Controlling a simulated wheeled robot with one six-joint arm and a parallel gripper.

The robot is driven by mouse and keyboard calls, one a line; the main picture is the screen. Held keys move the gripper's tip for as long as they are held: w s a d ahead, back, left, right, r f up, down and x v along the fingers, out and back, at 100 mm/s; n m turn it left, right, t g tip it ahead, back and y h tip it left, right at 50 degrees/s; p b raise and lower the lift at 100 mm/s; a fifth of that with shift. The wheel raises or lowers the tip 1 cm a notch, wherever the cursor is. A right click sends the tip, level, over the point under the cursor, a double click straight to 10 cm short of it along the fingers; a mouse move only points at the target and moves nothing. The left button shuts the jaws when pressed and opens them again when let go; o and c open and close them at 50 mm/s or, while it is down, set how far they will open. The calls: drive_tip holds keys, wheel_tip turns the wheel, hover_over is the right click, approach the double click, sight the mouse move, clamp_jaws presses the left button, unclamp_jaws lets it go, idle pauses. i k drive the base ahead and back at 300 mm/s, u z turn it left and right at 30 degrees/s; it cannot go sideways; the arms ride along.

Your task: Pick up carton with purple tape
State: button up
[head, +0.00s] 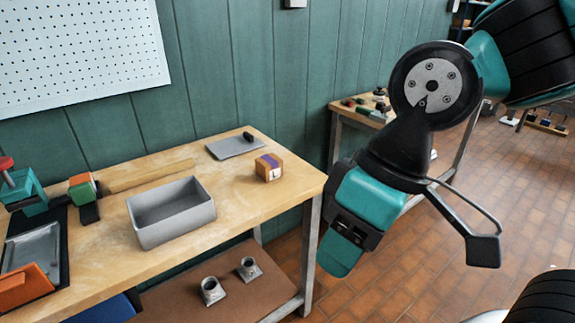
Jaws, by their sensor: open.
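The carton with purple tape (269,168) is a small brown box with a purple strip over its top and a pale label on one side. It sits on the wooden workbench (245,206) near its right end. My gripper (342,250) is to the right of the bench's right edge, below and right of the carton and apart from it. It is open, and I see nothing in it. Its fingers point down and left, partly hidden by its own teal housing.
A grey open bin (172,213) stands left of the carton. A grey flat plate (235,147) with a small dark object lies behind it. A wooden bar, an orange and green block (82,188) and a teal vise (24,194) are further left. A second bench (350,112) stands behind.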

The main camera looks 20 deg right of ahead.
sight(268, 167)
drive_tip(key=k, duration=0.5)
drive_tip(key=u, duration=0.75)
drive_tip(key=i, duration=1.65)
drive_tip(key=z, duration=0.8)
